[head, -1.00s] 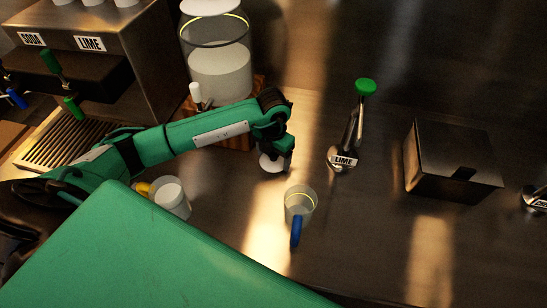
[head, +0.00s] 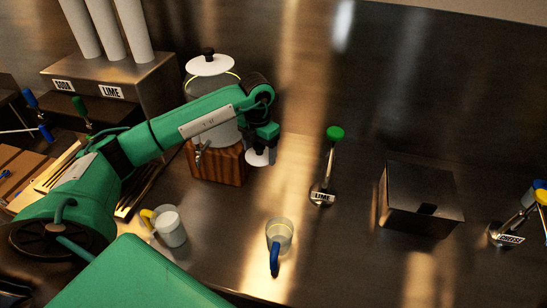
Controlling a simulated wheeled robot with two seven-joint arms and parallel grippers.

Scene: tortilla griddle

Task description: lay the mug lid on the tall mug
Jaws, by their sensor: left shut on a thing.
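My left gripper (head: 264,144) points down and is shut on the white mug lid (head: 260,157). The lid hangs in front of the right side of the wooden dispenser stand in the picture, apart from both mugs. A clear mug with a blue handle (head: 279,236) stands upright on the steel counter, below and slightly right of the lid in the picture. Its top looks uncovered. A pale mug with a yellow handle (head: 171,228) stands further left, below my left arm. I cannot tell surely from the picture which mug is the tall one. My right gripper is not in view.
A glass dispenser (head: 211,84) on a wooden stand (head: 218,168) is behind my left arm. A LIME tap (head: 323,195) with a green knob stands right of the lid. A dark metal box (head: 422,200) is further right. The counter between the blue-handled mug and the box is clear.

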